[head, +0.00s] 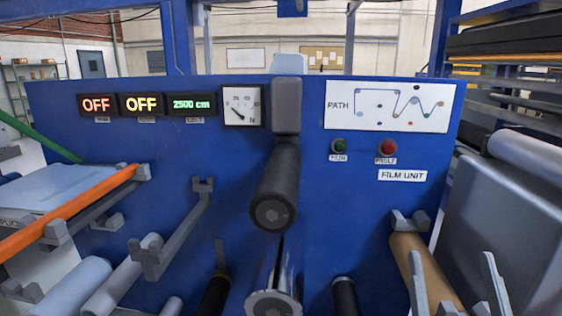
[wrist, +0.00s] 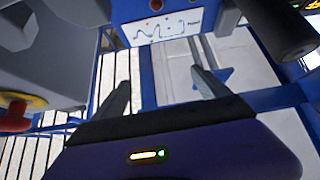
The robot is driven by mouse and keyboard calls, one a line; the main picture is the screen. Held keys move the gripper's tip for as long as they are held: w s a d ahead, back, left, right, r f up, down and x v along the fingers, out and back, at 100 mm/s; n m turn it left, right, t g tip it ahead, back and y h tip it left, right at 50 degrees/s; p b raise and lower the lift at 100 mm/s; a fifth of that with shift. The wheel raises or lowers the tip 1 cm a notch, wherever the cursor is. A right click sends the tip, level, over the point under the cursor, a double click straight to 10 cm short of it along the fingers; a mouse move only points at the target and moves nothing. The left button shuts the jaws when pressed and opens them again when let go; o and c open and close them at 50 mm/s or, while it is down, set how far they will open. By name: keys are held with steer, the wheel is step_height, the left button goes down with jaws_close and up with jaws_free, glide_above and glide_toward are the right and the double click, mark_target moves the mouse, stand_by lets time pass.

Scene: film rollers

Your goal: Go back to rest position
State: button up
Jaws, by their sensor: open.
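My gripper (wrist: 160,80) shows in the wrist view with its two dark grey fingers spread apart. Nothing is between them. Two tapered grey prongs (head: 492,282) at the lower right of the head view look like its fingers, but I cannot tell for sure. The blue film unit panel (head: 310,165) fills the middle of the head view. Its path diagram (head: 388,106) also shows upside down in the wrist view (wrist: 170,27), beyond the fingers. The gripper touches nothing that I can see.
A black roller (head: 275,190) sticks out from the panel's middle; a dark roller also shows in the wrist view (wrist: 280,35). A brown roller (head: 415,260) is at lower right, an orange bar (head: 75,207) at left. Displays read OFF, OFF and 2500 cm (head: 191,104).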

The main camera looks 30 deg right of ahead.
steer(key=s+a+f+n+g+y+b, duration=0.1)
steer(key=s+a+f+g+y, duration=0.2)
steer(key=f, duration=0.4)
steer(key=s+a+f+y, duration=0.1)
steer(key=a+f+y, duration=0.2)
steer(key=a+f, duration=0.4)
steer(key=s+a+f+n+g+y+b, duration=0.2)
steer(key=s+a+f+n+g+y, duration=0.2)
steer(key=s+a+f+y, duration=0.3)
steer(key=s+f, duration=0.5)
steer(key=s, duration=0.1)
steer(key=shift+s+a+f+n, duration=0.3)
steer(key=shift+s+a+n, duration=0.05)
steer(key=shift+n, duration=0.05)
